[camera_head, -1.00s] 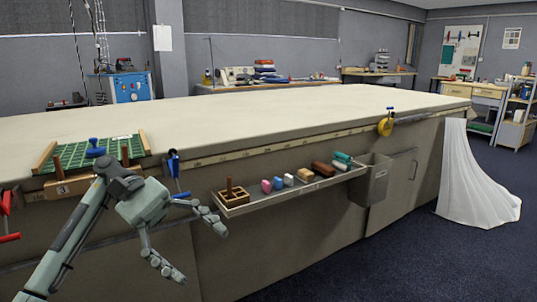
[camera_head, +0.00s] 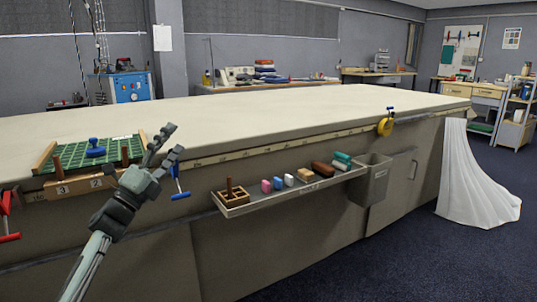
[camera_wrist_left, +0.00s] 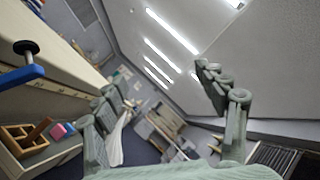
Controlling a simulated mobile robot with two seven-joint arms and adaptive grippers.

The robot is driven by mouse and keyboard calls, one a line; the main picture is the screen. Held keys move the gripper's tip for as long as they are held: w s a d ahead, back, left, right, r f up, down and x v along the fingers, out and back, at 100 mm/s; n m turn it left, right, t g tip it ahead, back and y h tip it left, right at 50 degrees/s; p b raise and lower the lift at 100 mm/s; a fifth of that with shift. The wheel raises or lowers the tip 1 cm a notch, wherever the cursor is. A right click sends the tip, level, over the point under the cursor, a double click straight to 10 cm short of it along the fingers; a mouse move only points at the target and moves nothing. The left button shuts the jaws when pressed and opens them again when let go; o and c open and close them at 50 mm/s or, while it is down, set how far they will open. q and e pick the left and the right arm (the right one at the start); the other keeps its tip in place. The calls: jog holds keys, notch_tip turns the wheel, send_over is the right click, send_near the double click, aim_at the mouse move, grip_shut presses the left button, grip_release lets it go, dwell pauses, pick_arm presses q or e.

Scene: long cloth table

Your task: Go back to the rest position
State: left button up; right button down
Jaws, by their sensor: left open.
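My left gripper (camera_head: 169,147) is open and empty in the head view. It points up in front of the table's near edge, just right of the green gridded board (camera_head: 75,155). Its two fingers are spread apart in the left wrist view (camera_wrist_left: 165,105), with nothing between them. My left arm comes in from the lower left. My right gripper does not show in either view.
The long cloth table (camera_head: 290,113) fills the middle. A blue-handled clamp (camera_head: 179,184) hangs right beside my left gripper. A shelf (camera_head: 290,193) on the table's side holds a wooden box (camera_head: 232,196) and several coloured blocks. A grey bin (camera_head: 371,180) hangs at its right end.

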pick_arm(q)
jog(key=w+a+f+n+y, duration=0.55)
jog(key=a+n+y, duration=0.45)
jog(key=n+y, duration=0.3)
jog(key=s+a+f+n+g+y, duration=0.2)
jog(key=a+f+n+g, duration=0.2)
jog(key=f+n+g, duration=0.5)
jog(key=s+a+f+n+g+y, duration=0.1)
jog(key=s+a+f+n+g, duration=0.15)
jog(key=f+n, duration=0.65)
jog(key=s+d+f+m+g+h, duration=0.1)
jog(key=s+d+f+m, duration=0.15)
jog(key=s+f, duration=0.75)
jog(key=s+d+f+m+g, duration=0.1)
jog(key=s+d+f+g, duration=0.15)
jog(key=s+f, duration=0.8)
jog(key=s+d+f+g, duration=0.1)
jog(key=s+d+f, duration=0.3)
jog(key=s+f, duration=0.4)
jog(key=s+d+f+g+h, duration=0.1)
jog(key=s+d+f+g, duration=0.1)
jog(key=s+f, duration=0.7)
jog(key=s+d, duration=0.1)
jog(key=s, duration=0.6)
jog(key=shift+s+d+f+h, duration=0.2)
jog(key=shift+d+f+h, duration=0.1)
jog(key=shift+d, duration=0.1)
